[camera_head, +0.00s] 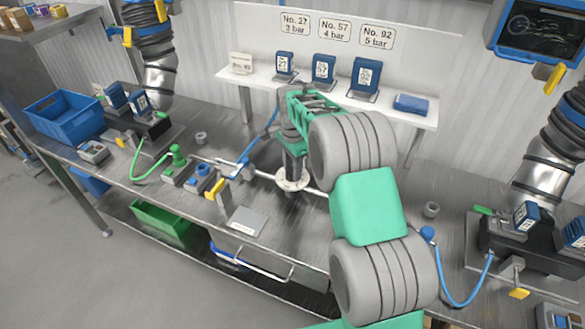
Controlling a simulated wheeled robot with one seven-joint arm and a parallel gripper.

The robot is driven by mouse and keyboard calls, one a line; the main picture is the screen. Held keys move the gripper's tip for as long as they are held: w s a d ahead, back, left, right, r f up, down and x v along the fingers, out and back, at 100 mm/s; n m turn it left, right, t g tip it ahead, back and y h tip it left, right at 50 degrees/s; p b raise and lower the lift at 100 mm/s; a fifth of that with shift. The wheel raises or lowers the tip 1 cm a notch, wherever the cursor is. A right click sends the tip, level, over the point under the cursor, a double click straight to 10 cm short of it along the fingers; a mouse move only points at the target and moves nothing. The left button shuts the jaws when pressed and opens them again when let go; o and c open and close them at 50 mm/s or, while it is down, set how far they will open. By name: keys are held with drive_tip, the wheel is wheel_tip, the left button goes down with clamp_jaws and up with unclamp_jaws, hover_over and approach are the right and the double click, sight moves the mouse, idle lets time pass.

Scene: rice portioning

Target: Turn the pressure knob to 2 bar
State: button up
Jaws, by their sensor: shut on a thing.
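My gripper (293,160) points straight down at the middle of the bench, below my green and grey arm. It is shut on the pressure knob, which is mostly hidden by the gripper. A pale round dial plate (292,184) shows around the foot of the gripper. The dial's marks and the knob's setting are too small and too covered to read.
A white shelf (232,80) behind holds several blue boxes under signs with bar values. A yellow-handled valve (214,187) and a blue hose (262,139) lie left of the gripper. A blue crate (62,122) stands far left. Flexible ducts hang at both sides.

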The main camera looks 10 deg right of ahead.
clamp_jaws()
drive_tip(key=shift+n, duration=0.3)
drive_tip(key=shift+n+b, duration=0.65)
drive_tip(key=shift+n, duration=0.55)
drive_tip(key=n+b, duration=0.1)
drive_tip(key=n, duration=0.3)
drive_tip(key=n+b, duration=0.1)
drive_tip(key=n, duration=0.4)
drive_tip(key=shift+n, duration=0.4)
drive_tip(key=n, duration=0.5)
